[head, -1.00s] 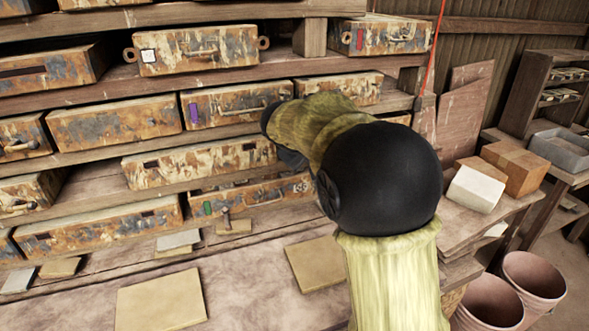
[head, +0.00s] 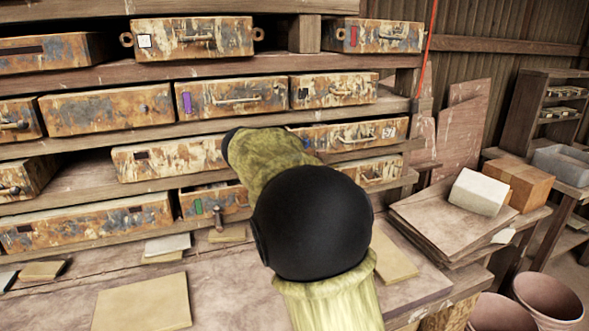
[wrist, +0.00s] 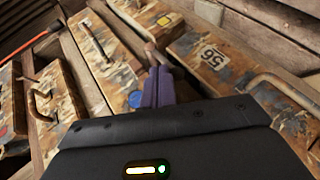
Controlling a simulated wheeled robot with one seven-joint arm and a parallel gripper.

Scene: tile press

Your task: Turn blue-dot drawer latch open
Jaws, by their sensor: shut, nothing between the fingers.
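In the wrist view my gripper (wrist: 159,72) has its two purple fingers together, with nothing held. A blue dot (wrist: 136,99) marks the rusty, paint-flaked front of a drawer (wrist: 118,62), just left of the fingers. A brown peg-like latch (wrist: 151,52) stands out just beyond the fingertips. The tips are very close to it; whether they touch it I cannot tell. In the head view my arm hides the gripper, the blue dot and this latch.
A drawer labelled 56 (wrist: 213,57) lies right of the fingers in the wrist view. In the head view, a green-marked drawer (head: 235,199) has a peg latch (head: 218,216). Boards and a white block (head: 478,192) lie right. A tile (head: 143,303) lies on the bench.

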